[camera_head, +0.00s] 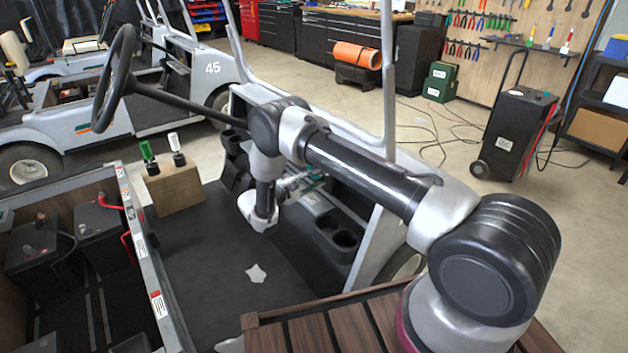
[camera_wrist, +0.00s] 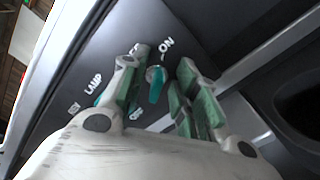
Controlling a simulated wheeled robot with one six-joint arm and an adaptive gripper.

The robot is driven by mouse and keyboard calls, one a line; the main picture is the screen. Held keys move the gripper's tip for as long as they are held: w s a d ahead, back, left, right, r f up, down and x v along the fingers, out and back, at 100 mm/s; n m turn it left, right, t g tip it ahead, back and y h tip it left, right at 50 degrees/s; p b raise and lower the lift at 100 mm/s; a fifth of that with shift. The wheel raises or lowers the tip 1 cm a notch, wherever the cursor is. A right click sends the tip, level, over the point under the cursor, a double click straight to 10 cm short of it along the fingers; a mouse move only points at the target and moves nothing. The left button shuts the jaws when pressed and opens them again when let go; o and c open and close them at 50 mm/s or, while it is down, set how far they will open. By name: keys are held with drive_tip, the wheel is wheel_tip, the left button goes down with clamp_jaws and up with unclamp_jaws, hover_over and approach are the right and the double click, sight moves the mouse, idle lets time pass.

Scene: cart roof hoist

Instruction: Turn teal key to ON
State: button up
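The teal key (camera_wrist: 157,88) sits in a silver lock on a dark panel in the wrist view. An ON label (camera_wrist: 166,45) is above and right of it, and an OFF label (camera_wrist: 136,115) is below and left. The key's grip hangs downward in the picture. My gripper (camera_wrist: 160,82) is open, with one green-padded finger on each side of the key and visible gaps between pads and key. In the head view my gripper (camera_head: 310,181) reaches toward the cart's dash, and the key is too small to tell there.
A LAMP label (camera_wrist: 93,83) and a teal part, partly hidden by my left finger, are left of the key. The steering wheel (camera_head: 115,77) and its column stand left of my arm. Cup holders (camera_head: 343,238) are beside my wrist. A wooden block (camera_head: 172,190) carries two levers.

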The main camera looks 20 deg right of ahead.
drive_tip(key=v, duration=1.2)
